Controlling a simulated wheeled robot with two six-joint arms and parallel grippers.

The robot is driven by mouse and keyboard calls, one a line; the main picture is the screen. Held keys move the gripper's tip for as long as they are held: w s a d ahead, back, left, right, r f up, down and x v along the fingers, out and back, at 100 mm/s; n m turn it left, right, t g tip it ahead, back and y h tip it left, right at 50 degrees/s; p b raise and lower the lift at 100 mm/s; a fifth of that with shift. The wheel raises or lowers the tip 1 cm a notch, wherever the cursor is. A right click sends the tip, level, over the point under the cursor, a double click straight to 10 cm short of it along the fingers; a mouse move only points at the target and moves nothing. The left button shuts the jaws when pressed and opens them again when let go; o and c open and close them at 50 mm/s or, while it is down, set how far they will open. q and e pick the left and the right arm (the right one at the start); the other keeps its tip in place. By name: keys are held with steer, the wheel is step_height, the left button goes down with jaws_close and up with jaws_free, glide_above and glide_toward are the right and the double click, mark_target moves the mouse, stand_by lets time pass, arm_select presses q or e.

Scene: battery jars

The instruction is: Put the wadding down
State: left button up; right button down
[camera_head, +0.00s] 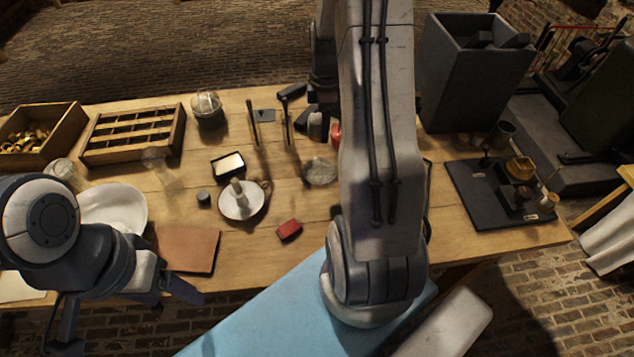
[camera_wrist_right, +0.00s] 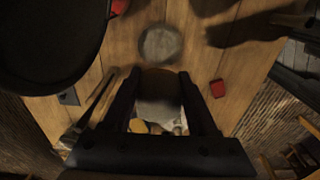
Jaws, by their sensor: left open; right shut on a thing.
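My right gripper (camera_wrist_right: 163,95) is shut on a pale grey-brown piece (camera_wrist_right: 158,84), apparently the wadding. It is dim and partly covered by the fingers. In the right wrist view a round greyish disc (camera_wrist_right: 160,44) lies on the wood beyond the fingertips, apart from the held piece. The same disc seems to show in the head view (camera_head: 320,171), left of my right arm. My left gripper (camera_head: 182,289) is open and empty at the table's front edge, below the brown leather sheet (camera_head: 187,249).
A red block (camera_head: 289,229) lies near the front edge. A saucer with a candle (camera_head: 242,200), a white-filled tray (camera_head: 228,164) and standing dark tools (camera_head: 287,130) are left of the disc. A black board with small parts (camera_head: 470,193) is at right. Bare wood surrounds the red block.

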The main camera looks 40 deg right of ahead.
steer(key=b, duration=0.3)
glide_above(322, 172)
step_height(322, 172, down, 5)
step_height(322, 172, down, 10)
arm_select(q)
step_height(322, 172, down, 5)
steer(key=shift+r, duration=0.15)
arm_select(e)
steer(key=shift+f, duration=0.2)
steer(key=shift+f, duration=0.2)
steer(key=shift+c, duration=2.3)
jaws_free()
steer(key=shift+r, duration=0.1)
